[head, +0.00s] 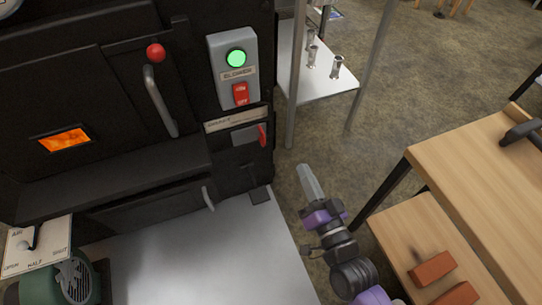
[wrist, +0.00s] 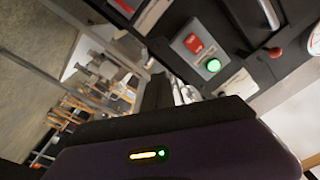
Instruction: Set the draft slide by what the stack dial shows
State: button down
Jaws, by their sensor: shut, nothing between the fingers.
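The draft slide (head: 245,135) is on the lower right of the black evaporator front, under a pale label strip whose lettering is hard to read. A red handle (head: 262,135) stands at its right end. In the wrist view the evaporator front is tilted, and my gripper's dark body fills the bottom.
A blower box (head: 233,70) has a lit green lamp and red switch. A glowing orange window (head: 64,140) and red-knobbed handle (head: 156,53) are left. An air lever plate (head: 38,245) is lower left. A wooden bench (head: 480,170) with bricks stands right; a glassware table (head: 315,70) stands behind.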

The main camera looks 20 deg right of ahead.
jog(key=w+d+f+m+g+h+b, duration=0.15)
jog(key=w+f+m+b, duration=0.35)
jog(key=w+f+m, duration=0.9)
jog(key=w+a+n+b, duration=0.1)
jog(key=w+a, duration=0.1)
jog(key=w, duration=0.6)
jog(key=shift+f+n+h+b, duration=0.3)
jog(key=shift+h, duration=0.05)
jog(key=shift+w+t, duration=0.1)
jog(key=shift+t, duration=0.15)
jog(key=a+p, duration=0.3)
jog(key=a, duration=0.5)
jog(key=shift+a, duration=0.25)
